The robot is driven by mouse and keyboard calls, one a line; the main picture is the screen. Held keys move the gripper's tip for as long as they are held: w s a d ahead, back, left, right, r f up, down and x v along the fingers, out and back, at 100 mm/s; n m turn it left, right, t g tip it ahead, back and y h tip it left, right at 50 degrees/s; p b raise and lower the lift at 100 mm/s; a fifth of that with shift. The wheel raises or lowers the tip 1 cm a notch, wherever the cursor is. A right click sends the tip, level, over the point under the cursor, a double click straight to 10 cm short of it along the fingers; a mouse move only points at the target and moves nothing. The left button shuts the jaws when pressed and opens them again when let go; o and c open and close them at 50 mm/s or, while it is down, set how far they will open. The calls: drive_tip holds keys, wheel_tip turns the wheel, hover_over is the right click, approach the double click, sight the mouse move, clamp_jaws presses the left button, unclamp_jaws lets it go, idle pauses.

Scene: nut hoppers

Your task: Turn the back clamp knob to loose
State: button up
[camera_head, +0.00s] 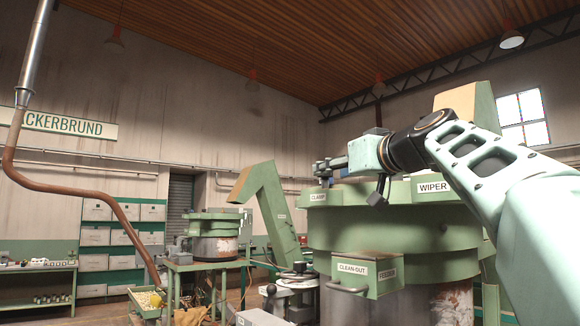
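The large green hopper (395,238) stands right of centre, with a CLAMP label (318,197) at the left of its upper rim and a WIPER label (433,187) farther right. My gripper (320,171) is small and seen from the side, pointing left just above the rim near the CLAMP label. I cannot tell whether its fingers are open or touching anything. No clamp knob shows clearly; the back of the rim is hidden behind the rim's front, my wrist and my arm. A dark block below my wrist cannot be made out.
A green chute (275,205) rises left of the hopper. A second, smaller hopper (213,238) stands on a table farther back. A brown pipe (85,182) runs down at left.

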drive_tip(key=shift+p+x, duration=0.7)
drive_tip(key=shift+x, duration=1.55)
drive_tip(key=shift+c, duration=0.4)
clamp_jaws()
